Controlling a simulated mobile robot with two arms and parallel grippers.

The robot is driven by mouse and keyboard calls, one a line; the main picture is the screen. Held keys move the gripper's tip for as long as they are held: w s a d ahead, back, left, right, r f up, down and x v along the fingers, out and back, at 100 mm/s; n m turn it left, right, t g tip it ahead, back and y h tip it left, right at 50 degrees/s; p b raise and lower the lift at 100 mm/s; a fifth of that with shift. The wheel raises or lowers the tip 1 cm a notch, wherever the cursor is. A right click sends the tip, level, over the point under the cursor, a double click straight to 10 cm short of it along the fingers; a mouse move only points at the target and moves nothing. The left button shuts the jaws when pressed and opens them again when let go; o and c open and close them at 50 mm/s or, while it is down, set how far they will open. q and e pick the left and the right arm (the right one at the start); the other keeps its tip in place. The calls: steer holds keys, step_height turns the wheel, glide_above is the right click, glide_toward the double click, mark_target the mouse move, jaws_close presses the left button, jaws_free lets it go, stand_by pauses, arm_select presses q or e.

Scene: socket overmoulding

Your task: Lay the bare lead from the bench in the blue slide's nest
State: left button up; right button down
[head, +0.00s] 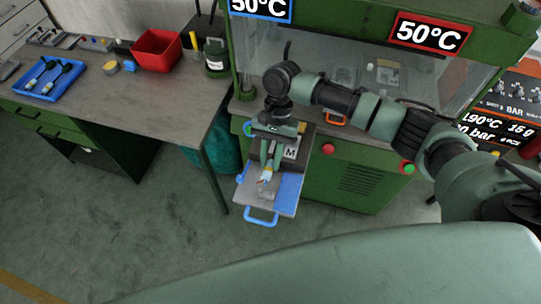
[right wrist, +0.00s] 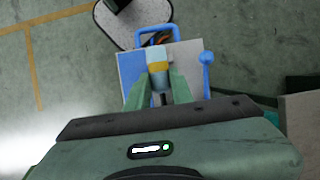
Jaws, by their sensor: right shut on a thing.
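My right gripper (head: 267,168) is shut on the bare lead (head: 265,175), over the pulled-out blue slide (head: 287,198). In the right wrist view, the lead (right wrist: 157,56) sits between the two green fingers (right wrist: 158,84). It has a pale body, a yellow band and a short dark piece of cable, with brownish wire ends pointing toward the slide's blue handle (right wrist: 141,40). The slide (right wrist: 190,58) is a grey plate with blue parts. The nest is hidden under the lead and fingers, and I cannot tell whether the lead touches it. My left gripper is not in view.
The bench (head: 150,105) at left holds a blue tray (head: 49,92) with leads, a red bin (head: 157,50) and small items. The green press (head: 345,185) stands behind the slide. The floor in front is clear.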

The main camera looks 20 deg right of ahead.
mark_target(274, 154)
steer(key=shift+f+b, duration=1.4)
steer(key=shift+f, duration=2.75)
steer(key=c, duration=1.2)
jaws_free()
steer(key=shift+o, duration=0.2)
steer(key=shift+r, duration=0.1)
steer(key=b+v, duration=0.1)
steer(key=v, duration=0.5)
steer(key=shift+w+d+r+b, duration=0.1)
steer(key=shift+w+r+b, duration=0.1)
steer(key=shift+r+b, duration=0.15)
steer(key=shift+w+d+r, duration=0.1)
steer(key=shift+r, duration=0.3)
steer(key=shift+f, duration=0.1)
